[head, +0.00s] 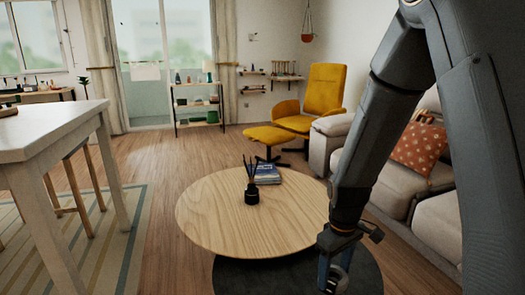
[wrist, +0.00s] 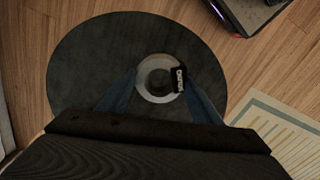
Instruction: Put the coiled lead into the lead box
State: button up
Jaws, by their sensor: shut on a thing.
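The coiled lead (wrist: 144,88) is a pale grey ring with a black tag at its right side, seen in the wrist view. My gripper (wrist: 160,82) has a blue finger on each side of the coil and is shut on it. Below it is a dark round surface (wrist: 80,75). In the head view my gripper (head: 335,274) points down at the bottom edge, and the coil cannot be made out there. I cannot pick out the lead box in either view.
The round wooden table (head: 225,215) holds a black reed diffuser (head: 251,194) and books (head: 264,174). A sofa (head: 400,185) stands at the right, a yellow armchair (head: 325,88) behind. A white table (head: 45,130) is at left. Open floor (head: 150,170) lies between.

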aim_at(337, 284)
jog(key=s+m, duration=0.1)
jog(key=m, duration=0.1)
jog(key=s+r+m, duration=0.1)
jog(key=m, duration=0.1)
jog(key=s+m, duration=0.1)
jog(key=m, duration=0.1)
jog(key=shift+r, duration=0.15)
jog(key=shift+s+r+m+p, duration=0.25)
jog(key=shift+m+p, duration=0.05)
jog(key=shift+m, duration=0.1)
notch_tip(337, 284, up, 9)
jog(key=s+p, duration=0.2)
jog(key=p, duration=1.8)
jog(key=shift+s+p, duration=0.2)
jog(key=shift+p, duration=0.15)
